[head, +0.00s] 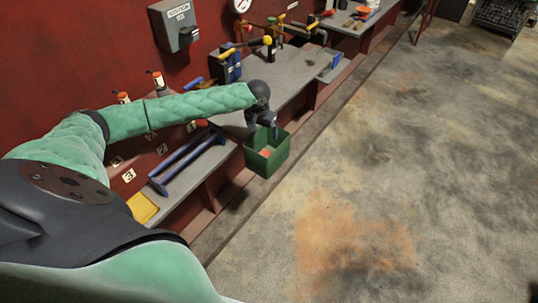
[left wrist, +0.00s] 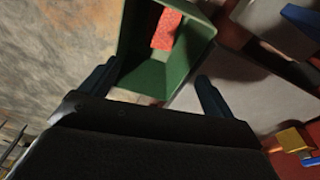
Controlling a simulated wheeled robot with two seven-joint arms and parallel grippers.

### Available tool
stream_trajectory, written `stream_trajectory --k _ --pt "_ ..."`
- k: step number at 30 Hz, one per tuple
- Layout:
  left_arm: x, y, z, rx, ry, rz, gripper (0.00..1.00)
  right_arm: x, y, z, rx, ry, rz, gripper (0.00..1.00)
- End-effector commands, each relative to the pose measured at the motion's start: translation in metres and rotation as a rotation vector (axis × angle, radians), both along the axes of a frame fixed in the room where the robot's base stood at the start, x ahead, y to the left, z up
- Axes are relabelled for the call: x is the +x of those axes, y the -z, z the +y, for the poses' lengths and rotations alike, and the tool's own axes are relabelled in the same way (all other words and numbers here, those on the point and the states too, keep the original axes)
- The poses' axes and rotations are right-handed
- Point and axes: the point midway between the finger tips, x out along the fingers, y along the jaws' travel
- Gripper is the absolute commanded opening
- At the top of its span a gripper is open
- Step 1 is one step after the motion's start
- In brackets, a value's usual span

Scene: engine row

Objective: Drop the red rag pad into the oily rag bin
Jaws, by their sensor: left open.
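The red rag pad (left wrist: 167,30) lies inside the green bin, against its inner side, in the left wrist view. It also shows as a small orange-red patch inside the bin in the head view (head: 265,153). The green oily rag bin (head: 268,163) stands open-topped at the front edge of the grey bench; its wall also shows in the left wrist view (left wrist: 130,40). My left gripper (head: 274,132) is above the bin. In the left wrist view its two dark fingers are apart (left wrist: 155,85), with nothing between them but the bin beyond. My right gripper is not in view.
A dark blue frame (head: 187,160) lies on the bench left of the bin, with a yellow tray (head: 142,207) nearer. A grey box (head: 176,25) hangs on the red wall. The floor (head: 400,150) at right is clear.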

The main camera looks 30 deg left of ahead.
Motion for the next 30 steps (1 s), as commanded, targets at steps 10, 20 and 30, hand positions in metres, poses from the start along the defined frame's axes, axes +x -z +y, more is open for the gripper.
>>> stream_trajectory --k 10,20,30 --pt "-0.005 -0.035 0.000 0.000 0.000 -0.001 0.88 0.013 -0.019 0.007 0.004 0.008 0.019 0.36" --pt "-0.006 -0.040 -0.001 -0.001 0.000 0.000 0.88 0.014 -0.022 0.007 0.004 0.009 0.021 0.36" --pt "-0.006 -0.039 -0.001 0.000 0.000 0.000 0.88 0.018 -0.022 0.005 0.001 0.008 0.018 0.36"
